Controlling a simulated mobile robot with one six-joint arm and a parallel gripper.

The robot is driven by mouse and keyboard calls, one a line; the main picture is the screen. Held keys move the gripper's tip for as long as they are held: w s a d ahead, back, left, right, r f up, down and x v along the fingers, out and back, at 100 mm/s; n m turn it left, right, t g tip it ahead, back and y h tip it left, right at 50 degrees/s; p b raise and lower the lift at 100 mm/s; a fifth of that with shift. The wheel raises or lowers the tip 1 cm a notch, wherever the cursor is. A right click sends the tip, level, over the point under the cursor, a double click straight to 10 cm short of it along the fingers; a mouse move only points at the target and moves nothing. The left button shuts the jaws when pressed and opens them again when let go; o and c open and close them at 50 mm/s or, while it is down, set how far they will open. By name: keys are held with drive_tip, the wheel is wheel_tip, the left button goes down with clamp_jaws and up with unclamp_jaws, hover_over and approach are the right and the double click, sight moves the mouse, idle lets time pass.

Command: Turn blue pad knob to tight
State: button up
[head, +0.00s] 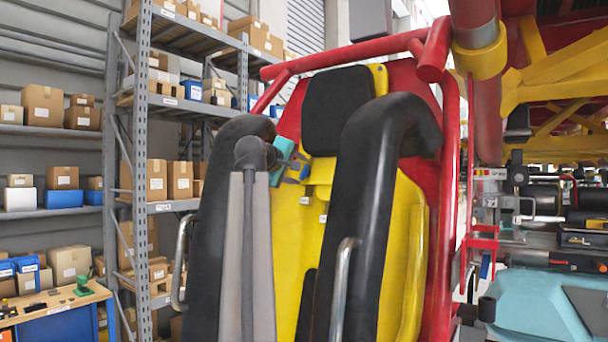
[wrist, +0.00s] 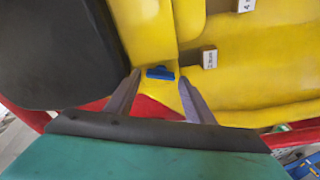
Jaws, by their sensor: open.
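In the wrist view a small blue knob (wrist: 160,73) sits on the yellow seat shell (wrist: 240,85), beside the black head pad. My gripper (wrist: 159,80) is open, with one finger on each side of the knob in the picture. I cannot tell how near the fingertips are to it, and no contact shows. In the head view my gripper (head: 304,174) is at the seat's upper left, between the two black shoulder restraints.
The black shoulder restraints (head: 372,170) stand close on both sides of my arm. The black headrest (head: 338,108) is above my gripper. Small white labels (wrist: 209,58) lie on the yellow shell. A red frame (head: 449,200) surrounds the seat; shelves with boxes (head: 62,177) stand at left.

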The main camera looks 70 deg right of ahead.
sight(303, 172)
drive_tip(key=shift+s+d+f, duration=0.1)
drive_tip(key=shift+d+f, duration=0.05)
drive_tip(key=shift+d, duration=0.65)
drive_tip(key=shift+d+f, duration=0.1)
drive_tip(key=shift+d, duration=0.65)
